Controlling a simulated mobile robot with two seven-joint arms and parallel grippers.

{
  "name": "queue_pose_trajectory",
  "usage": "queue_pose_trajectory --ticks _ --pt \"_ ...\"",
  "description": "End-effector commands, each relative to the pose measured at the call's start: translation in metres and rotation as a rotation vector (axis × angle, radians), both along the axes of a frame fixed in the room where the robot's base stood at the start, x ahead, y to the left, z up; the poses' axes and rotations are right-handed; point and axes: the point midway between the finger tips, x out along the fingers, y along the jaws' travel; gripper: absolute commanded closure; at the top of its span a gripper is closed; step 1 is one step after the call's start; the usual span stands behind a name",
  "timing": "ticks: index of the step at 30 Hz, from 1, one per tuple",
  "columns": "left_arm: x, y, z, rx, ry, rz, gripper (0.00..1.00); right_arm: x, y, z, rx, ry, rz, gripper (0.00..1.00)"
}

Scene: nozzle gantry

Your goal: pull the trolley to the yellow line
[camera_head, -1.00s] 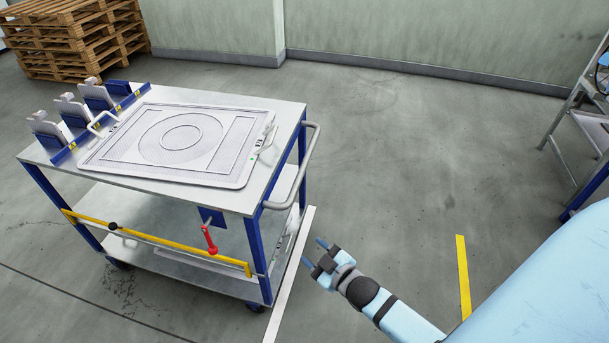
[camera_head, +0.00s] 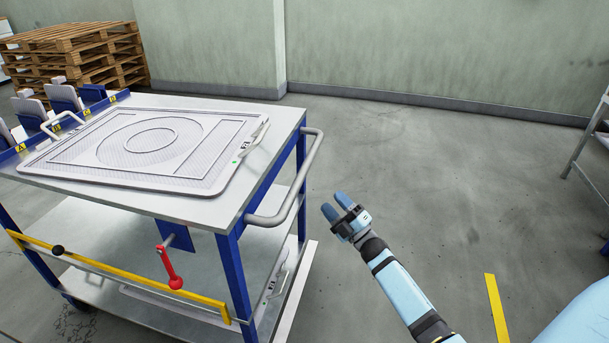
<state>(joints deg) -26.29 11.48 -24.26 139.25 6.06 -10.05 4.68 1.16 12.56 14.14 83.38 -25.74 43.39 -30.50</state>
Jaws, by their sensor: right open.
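The trolley (camera_head: 208,212) stands at the left, with a light top, blue legs and a lower shelf. Its grey push handle (camera_head: 310,172) curves out from the right end. My right gripper (camera_head: 333,205) is open and empty, to the right of the handle and apart from it in the picture. The yellow line (camera_head: 496,308) lies on the floor at the lower right, well to the right of the trolley. A red lever (camera_head: 167,266) hangs at the trolley's front beside a yellow bar (camera_head: 120,277). My left gripper is not in view.
A white tray-like panel (camera_head: 215,165) with a ring shape lies on the trolley top. Wooden pallets (camera_head: 85,55) are stacked at the back left. A metal frame (camera_head: 592,150) stands at the right edge. Floor between is clear.

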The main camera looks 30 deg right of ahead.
Motion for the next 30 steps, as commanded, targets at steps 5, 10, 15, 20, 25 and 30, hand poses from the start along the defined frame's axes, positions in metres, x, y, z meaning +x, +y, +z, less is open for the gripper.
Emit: queue_pose_trajectory --ticks 5,10,15,20,25,30 --pt "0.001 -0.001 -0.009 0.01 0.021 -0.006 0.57 0.028 0.007 0.017 0.0 -0.003 0.001 0.49" --pt "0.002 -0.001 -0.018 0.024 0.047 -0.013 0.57 0.059 0.015 0.036 0.002 -0.003 0.001 0.49" --pt "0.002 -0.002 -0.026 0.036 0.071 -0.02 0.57 0.085 0.022 0.052 0.001 -0.001 0.001 0.49" --pt "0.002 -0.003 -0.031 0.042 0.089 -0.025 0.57 0.1 0.025 0.062 0.003 0.001 0.001 0.49" --pt "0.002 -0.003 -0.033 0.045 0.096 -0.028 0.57 0.106 0.027 0.066 0.002 0.002 0.0 0.49" --pt "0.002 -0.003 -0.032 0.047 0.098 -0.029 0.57 0.107 0.027 0.066 0.002 0.002 0.0 0.49"
